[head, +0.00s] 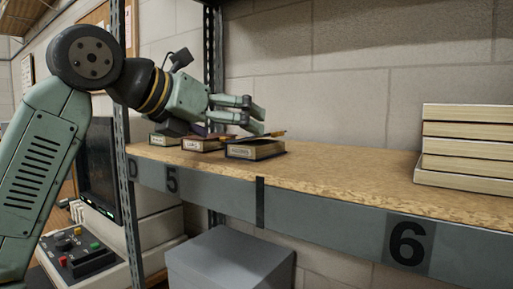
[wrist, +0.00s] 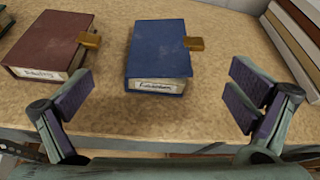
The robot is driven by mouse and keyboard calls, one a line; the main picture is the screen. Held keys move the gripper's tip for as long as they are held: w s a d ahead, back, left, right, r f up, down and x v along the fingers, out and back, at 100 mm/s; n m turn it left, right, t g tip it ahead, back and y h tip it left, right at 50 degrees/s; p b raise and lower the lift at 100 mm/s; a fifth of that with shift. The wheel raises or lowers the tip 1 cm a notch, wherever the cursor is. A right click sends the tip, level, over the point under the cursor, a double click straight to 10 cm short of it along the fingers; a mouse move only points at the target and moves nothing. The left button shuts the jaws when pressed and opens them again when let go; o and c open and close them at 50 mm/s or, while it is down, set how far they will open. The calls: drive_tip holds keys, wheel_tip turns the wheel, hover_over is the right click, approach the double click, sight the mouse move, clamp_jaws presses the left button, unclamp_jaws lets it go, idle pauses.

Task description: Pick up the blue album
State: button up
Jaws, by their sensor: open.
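The blue album (wrist: 158,50) lies flat on the shelf in the wrist view, with a brass clasp on its right edge and a paper label on its near edge. It also shows in the head view (head: 255,150), below and just beyond my gripper's fingers. My gripper (wrist: 160,102) is open and empty, its fingers spread to the left and right of the album's near end. The fingers are apart from the album. In the head view my gripper (head: 262,115) hangs over the row of albums, partly covering them.
A red-brown album (wrist: 50,42) lies left of the blue one, near my left finger. Another album (head: 165,139) lies farther left. A stack of pale books (head: 466,150) stands at the right. The shelf board (head: 345,172) between is clear. A metal upright (head: 122,110) stands left.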

drive_tip(key=shift+x, duration=1.05)
drive_tip(key=x, duration=0.1)
drive_tip(key=p+x, duration=0.1)
drive_tip(key=x, duration=0.1)
drive_tip(key=p+x, duration=0.1)
drive_tip(key=shift+w+d+r, duration=0.15)
drive_tip(key=shift+d+r, duration=0.1)
drive_tip(key=shift+d, duration=0.4)
drive_tip(key=shift+w+d+f, duration=0.15)
drive_tip(key=shift+w+f, duration=0.05)
drive_tip(key=c, duration=1.2)
drive_tip(key=shift+c, duration=0.7)
drive_tip(key=shift+r, duration=0.2)
